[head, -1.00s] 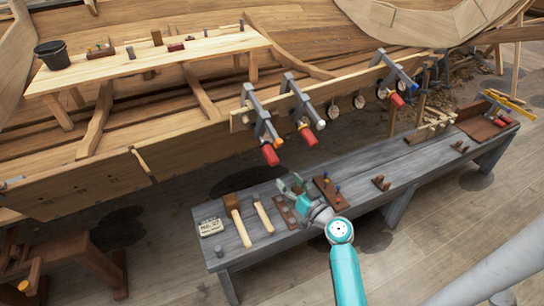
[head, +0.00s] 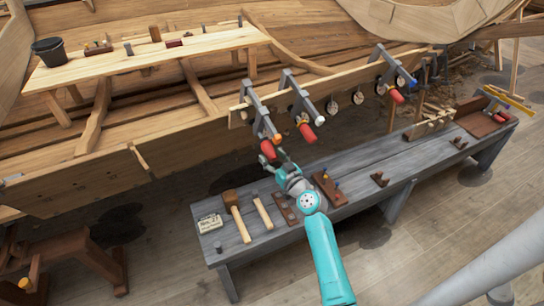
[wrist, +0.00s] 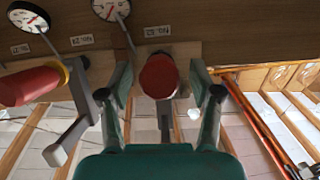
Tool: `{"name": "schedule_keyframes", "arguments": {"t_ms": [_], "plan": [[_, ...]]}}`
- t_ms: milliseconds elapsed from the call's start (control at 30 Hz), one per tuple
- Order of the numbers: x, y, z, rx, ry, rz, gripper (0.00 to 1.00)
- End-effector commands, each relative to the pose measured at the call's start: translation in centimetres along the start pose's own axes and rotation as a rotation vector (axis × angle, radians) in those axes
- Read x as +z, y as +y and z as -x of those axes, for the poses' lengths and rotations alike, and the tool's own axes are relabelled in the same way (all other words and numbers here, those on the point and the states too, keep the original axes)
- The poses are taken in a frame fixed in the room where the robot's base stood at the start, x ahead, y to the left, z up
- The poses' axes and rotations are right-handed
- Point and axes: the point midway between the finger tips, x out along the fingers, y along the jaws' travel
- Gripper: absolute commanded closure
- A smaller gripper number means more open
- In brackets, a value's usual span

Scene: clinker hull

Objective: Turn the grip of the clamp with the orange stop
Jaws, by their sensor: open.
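The clamp with the orange stop (head: 277,138) is the leftmost of the clamps on the hull plank in the head view. Its red grip (head: 267,149) hangs low, close to my gripper (head: 281,160). In the wrist view this red grip (wrist: 159,76) shows almost end-on, between the two fingers of my gripper (wrist: 165,88). The fingers are open, one on each side, with gaps to the grip. I cannot tell how far the grip reaches between them. The orange stop does not show clearly in the wrist view.
A neighbouring clamp with a red grip (wrist: 30,84), yellow collar and pale stop (wrist: 55,155) is left in the wrist view. A blue-stop clamp (head: 392,75) is farther right. Below my gripper is the grey bench (head: 350,175) with a mallet (head: 235,213) and blocks.

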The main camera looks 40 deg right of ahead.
Motion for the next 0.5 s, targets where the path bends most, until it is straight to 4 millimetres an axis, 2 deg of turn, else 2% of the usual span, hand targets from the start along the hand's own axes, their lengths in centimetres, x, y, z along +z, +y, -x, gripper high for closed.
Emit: {"name": "schedule_keyframes", "arguments": {"t_ms": [333,367,500], "plan": [[0.0,0.02,-0.43,0.0,0.0,0.0,0.36],[0.0,0.02,-0.43,0.0,0.0,0.0,0.41],[0.0,0.02,-0.42,0.0,0.0,0.0,0.76]]}}
